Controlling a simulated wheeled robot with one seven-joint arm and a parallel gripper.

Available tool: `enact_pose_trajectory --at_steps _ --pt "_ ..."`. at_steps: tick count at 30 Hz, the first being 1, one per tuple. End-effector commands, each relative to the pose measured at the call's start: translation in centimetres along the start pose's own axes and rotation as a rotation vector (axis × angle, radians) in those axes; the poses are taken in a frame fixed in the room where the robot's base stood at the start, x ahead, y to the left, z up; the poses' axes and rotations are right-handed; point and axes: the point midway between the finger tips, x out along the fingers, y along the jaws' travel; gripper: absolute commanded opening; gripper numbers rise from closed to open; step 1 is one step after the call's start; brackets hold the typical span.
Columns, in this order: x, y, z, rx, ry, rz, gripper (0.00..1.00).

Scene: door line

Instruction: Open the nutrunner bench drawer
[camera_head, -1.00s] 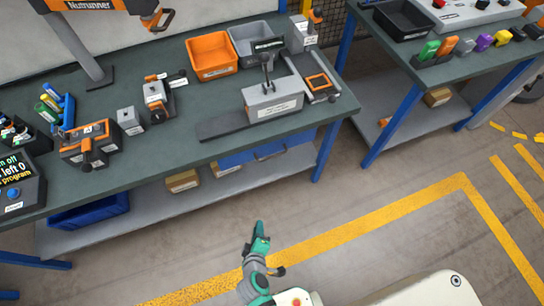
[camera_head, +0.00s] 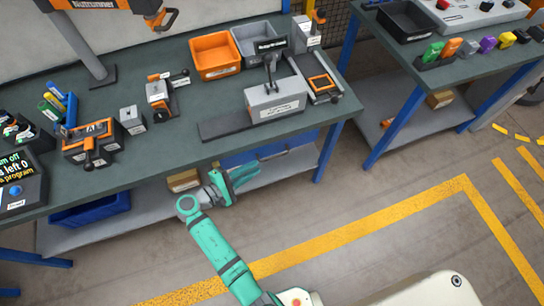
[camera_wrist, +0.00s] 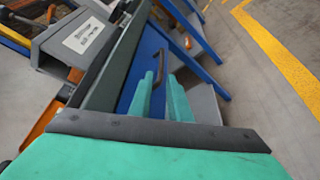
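The blue nutrunner bench drawer (camera_head: 298,141) sits under the right part of the bench top and looks shut. My gripper (camera_head: 256,172) is in front of its left part and hides some of it. The dark bar handle (camera_head: 274,154) shows just past the fingertips. In the wrist view the blue drawer front (camera_wrist: 150,48) lies ahead, with the handle (camera_wrist: 160,66) between and just beyond the tips of my gripper (camera_wrist: 160,77). The two green fingers are apart with nothing between them. I cannot tell whether they touch the handle.
The dark green bench top (camera_head: 190,135) overhangs the drawer and carries a grey fixture (camera_head: 274,102), bins and tools. A lower shelf (camera_head: 150,211) holds a cardboard box (camera_head: 183,181) and a blue bin (camera_head: 90,211). A blue leg (camera_head: 328,152) stands right of the drawer. The front floor is clear.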

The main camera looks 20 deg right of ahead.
Motion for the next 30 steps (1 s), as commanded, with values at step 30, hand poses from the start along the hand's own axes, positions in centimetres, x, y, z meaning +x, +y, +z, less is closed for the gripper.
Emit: enact_pose_trajectory --at_steps 30 --pt "10.2 -0.1 -0.1 0.001 0.004 0.000 0.17"
